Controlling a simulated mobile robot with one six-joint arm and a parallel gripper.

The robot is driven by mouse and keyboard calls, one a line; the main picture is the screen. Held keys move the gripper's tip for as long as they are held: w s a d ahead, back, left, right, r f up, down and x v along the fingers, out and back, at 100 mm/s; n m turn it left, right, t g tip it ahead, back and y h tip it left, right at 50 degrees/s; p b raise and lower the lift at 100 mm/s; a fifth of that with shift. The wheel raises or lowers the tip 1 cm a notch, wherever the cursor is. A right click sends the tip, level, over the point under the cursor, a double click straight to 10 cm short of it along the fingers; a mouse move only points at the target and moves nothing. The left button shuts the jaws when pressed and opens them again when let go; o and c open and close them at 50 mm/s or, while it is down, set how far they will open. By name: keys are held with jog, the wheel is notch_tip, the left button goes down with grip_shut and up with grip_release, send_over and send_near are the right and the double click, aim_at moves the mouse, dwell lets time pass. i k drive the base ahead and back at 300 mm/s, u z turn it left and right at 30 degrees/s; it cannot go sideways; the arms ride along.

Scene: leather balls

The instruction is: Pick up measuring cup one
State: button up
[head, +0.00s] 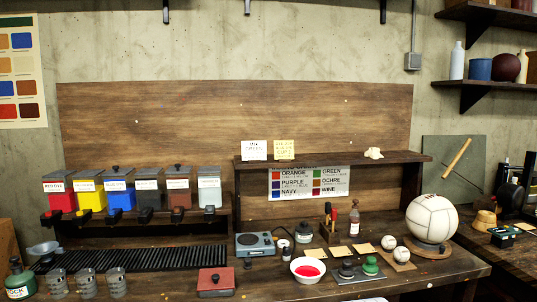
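Three small grey see-through cups with dark markings stand in a row at the front left of the wooden workbench (390,290). They are the left cup (57,283), the middle cup (87,283) and the right cup (116,283). All three stand upright and apart from one another. Their markings are too small to read, so I cannot tell which is measuring cup one. My gripper is not in view.
A dark green bottle (18,279) stands left of the cups, and a red box (215,281) to their right. A black ribbed rack (132,257) lies behind them. Dye bins (122,195) stand farther back. A white bowl of red liquid (308,270) sits mid-bench.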

aim_at(56, 280)
jog(key=u, duration=1.35)
